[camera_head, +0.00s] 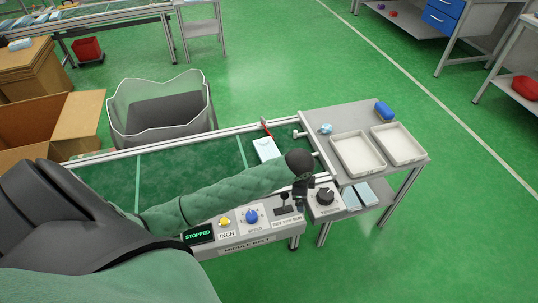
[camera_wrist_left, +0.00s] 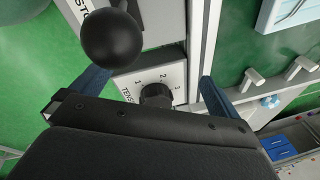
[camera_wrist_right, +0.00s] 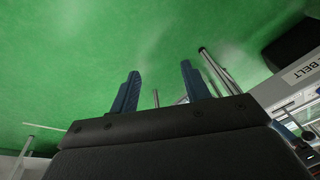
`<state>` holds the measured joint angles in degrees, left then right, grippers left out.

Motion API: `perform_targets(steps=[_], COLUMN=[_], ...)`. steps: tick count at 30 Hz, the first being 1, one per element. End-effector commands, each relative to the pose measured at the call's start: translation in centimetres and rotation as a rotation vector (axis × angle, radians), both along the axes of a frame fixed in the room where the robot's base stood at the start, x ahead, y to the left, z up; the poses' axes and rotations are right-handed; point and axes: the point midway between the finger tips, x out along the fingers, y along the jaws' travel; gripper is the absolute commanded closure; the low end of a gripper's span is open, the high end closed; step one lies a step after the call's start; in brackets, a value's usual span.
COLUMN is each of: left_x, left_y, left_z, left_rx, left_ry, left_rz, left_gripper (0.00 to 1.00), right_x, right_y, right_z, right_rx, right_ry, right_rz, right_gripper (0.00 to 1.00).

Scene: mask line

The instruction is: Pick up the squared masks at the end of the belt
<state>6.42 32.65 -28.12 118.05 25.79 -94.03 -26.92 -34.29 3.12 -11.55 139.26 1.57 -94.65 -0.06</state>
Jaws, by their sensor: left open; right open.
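A pale, squared mask (camera_head: 266,148) lies flat at the right end of the green belt (camera_head: 205,160). A pale blue-white piece (camera_wrist_left: 285,12), seemingly this mask, is cut off at the top right of the left wrist view. My left gripper (camera_head: 302,193) points down over the control panel, below the mask in the head picture. In the left wrist view its open fingers (camera_wrist_left: 152,84) stand to either side of the black tension knob (camera_wrist_left: 155,96); contact cannot be told. My right gripper (camera_wrist_right: 158,85) is open and empty over green floor, outside the head view.
The panel display (camera_head: 199,236) reads STOPPED; a lever (camera_head: 284,199) and a blue speed dial (camera_head: 252,216) sit beside it. A grey side table (camera_head: 318,119) at the belt end bears two white trays (camera_head: 357,172) (camera_head: 420,158) and a blue object (camera_head: 384,110). A lined bin (camera_head: 120,105) stands behind the belt.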

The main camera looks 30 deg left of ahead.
Motion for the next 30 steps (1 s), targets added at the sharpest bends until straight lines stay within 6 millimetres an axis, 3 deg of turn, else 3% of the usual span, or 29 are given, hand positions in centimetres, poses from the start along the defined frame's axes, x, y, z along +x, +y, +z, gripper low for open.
perform_targets(steps=[1, 8, 13, 24, 30], left_x=[1.4, 6.2, 9.7, 12.5, 13.0], left_y=[1.2, 6.2, 11.4, 19.4, 21.2], left_z=[0.4, 2.0, 3.1, 3.6, 3.9], left_rx=[0.023, 0.110, 0.172, 0.158, 0.140], left_ry=[-0.003, 0.016, 0.070, 0.186, 0.194], left_rz=[-0.024, -0.177, -0.374, -0.924, -1.048], left_gripper=[0.00, 0.00, 0.00, 0.00, 0.00], right_x=[0.1, 0.0, -0.4, 0.0, 0.4], right_y=[-0.2, 0.1, 0.8, 1.6, 1.4], right_z=[-0.1, -0.4, -0.7, -1.0, -0.9], right_rx=[-0.003, 0.002, 0.018, 0.041, 0.039], right_ry=[-0.002, -0.005, -0.003, -0.026, -0.042], right_rz=[0.001, 0.007, 0.008, 0.003, 0.008], right_gripper=[0.53, 0.53, 0.53, 0.53, 0.53])
